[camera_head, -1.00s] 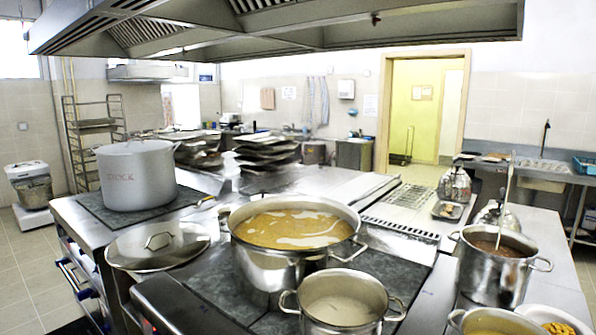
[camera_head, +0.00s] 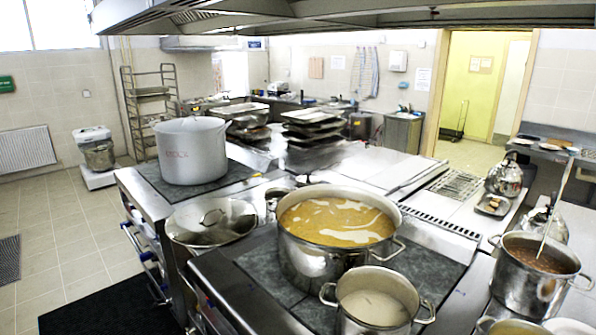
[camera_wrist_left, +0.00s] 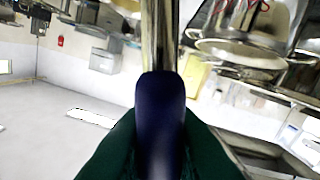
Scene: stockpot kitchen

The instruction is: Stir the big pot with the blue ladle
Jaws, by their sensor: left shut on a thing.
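In the left wrist view my left gripper (camera_wrist_left: 160,140) is shut on the dark blue handle (camera_wrist_left: 160,100) of the blue ladle. The dark green fingers press on both sides of it, and a shiny metal shaft runs on from the handle. The ladle's bowl is out of view. In the head view a large steel pot (camera_head: 312,262) of yellow-orange soup with pale streaks stands on the stove, open. A larger grey stockpot (camera_head: 190,155) with red lettering stands further back left. Neither gripper shows in the head view.
A small steel pot (camera_head: 372,315) of pale liquid stands close in front of the soup pot. A pot of brown stew (camera_head: 535,290) with a long utensil stands at right. A round lid (camera_head: 212,222) lies left of the soup pot. An extractor hood (camera_head: 330,18) hangs above.

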